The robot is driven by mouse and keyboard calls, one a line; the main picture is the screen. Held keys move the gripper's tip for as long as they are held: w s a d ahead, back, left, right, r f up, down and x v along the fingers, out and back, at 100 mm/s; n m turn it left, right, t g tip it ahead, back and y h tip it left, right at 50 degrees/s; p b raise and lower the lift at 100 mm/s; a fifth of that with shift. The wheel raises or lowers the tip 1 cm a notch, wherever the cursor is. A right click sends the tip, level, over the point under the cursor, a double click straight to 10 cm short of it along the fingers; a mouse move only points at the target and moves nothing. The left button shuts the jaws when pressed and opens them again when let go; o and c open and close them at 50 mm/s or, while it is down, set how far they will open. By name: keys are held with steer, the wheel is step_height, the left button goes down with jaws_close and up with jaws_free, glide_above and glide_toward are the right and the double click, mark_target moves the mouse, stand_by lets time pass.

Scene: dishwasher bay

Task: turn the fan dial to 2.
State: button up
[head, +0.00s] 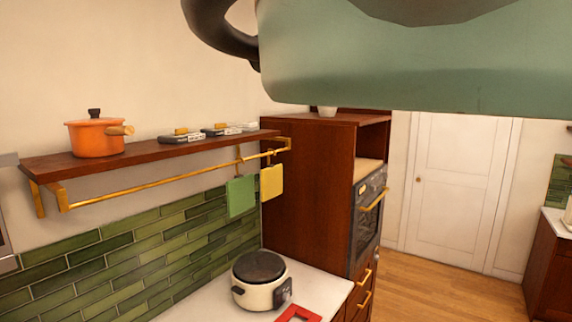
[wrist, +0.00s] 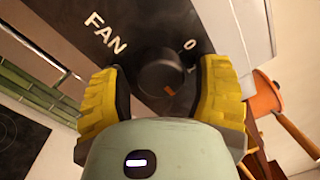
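The fan dial (wrist: 158,68) is a round dark knob on a dark panel (wrist: 148,22) in the wrist view. White "FAN" lettering (wrist: 105,32) sits to its upper left and a "0" (wrist: 190,45) to its upper right. A small orange mark (wrist: 168,90) shows at the knob's lower edge. My gripper (wrist: 163,82) has its two yellow, ribbed fingers on either side of the knob. The fingers are apart, with a visible gap to the knob on each side. Other numbers are not clearly readable; the right finger may cover some. The dial is not visible in the head view.
In the head view, my arm fills the top. A wooden shelf (head: 52,167) with an orange pot (head: 96,138) runs along the left wall. A rice cooker (head: 260,280) stands on the white counter (head: 212,291). Wooden floor (head: 440,275) is open at the right.

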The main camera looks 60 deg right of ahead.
steer(key=shift+o, duration=0.7)
steer(key=s, duration=1.2)
steer(key=shift+f, duration=0.4)
